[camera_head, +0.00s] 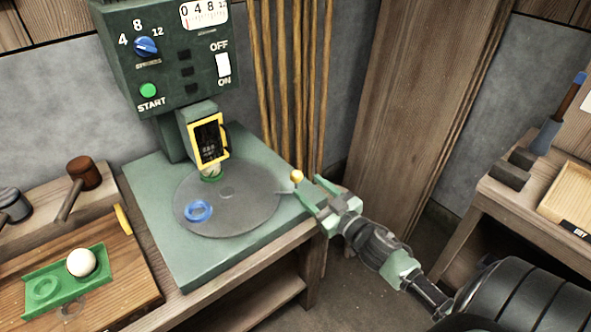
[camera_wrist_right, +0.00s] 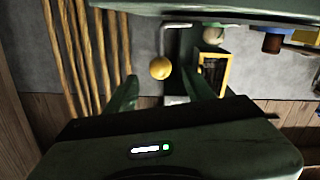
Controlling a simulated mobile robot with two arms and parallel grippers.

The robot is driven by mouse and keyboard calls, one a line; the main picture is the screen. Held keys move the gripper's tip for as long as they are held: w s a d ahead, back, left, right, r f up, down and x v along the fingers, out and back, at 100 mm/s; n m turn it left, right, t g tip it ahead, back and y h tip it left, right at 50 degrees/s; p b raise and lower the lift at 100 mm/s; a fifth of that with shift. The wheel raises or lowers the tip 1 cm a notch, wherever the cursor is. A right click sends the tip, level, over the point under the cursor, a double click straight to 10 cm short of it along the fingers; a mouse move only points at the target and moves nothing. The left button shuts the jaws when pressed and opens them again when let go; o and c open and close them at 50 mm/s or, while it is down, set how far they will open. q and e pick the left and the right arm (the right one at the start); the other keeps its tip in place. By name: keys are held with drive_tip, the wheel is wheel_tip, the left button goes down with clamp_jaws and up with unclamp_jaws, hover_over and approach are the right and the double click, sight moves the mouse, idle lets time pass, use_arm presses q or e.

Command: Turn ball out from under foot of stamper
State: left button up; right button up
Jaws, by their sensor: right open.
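The green stamper (camera_head: 165,60) has a foot with a yellow-framed dark panel (camera_head: 208,140) over a round grey turntable (camera_head: 240,215). A pale ball (camera_head: 211,170) sits in a green ring holder under the foot, partly hidden. A blue ring (camera_head: 198,211) lies empty on the turntable's near side. A thin rod at the turntable's right edge ends in a brass knob (camera_head: 296,176). My right gripper (camera_head: 308,185) is open at this knob. In the right wrist view the knob (camera_wrist_right: 160,68) appears between the spread fingertips, with no clear contact. My left gripper is out of view.
Wooden poles (camera_head: 290,100) and a wooden post (camera_head: 405,100) stand behind the knob. Another table (camera_head: 500,195) is at right.

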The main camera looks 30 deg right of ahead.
sight(300, 181)
drive_tip(key=shift+w+a+r, duration=0.1)
drive_tip(key=shift+w, duration=0.55)
drive_tip(key=shift+w+a+r, duration=0.1)
drive_tip(key=shift+w, duration=0.5)
drive_tip(key=w, duration=0.3)
drive_tip(key=shift+w+f, duration=0.25)
drive_tip(key=shift+w, duration=0.05)
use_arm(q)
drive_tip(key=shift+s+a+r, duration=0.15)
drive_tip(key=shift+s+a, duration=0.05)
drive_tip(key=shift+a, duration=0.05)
use_arm(e)
drive_tip(key=shift+w, duration=0.25)
clamp_jaws()
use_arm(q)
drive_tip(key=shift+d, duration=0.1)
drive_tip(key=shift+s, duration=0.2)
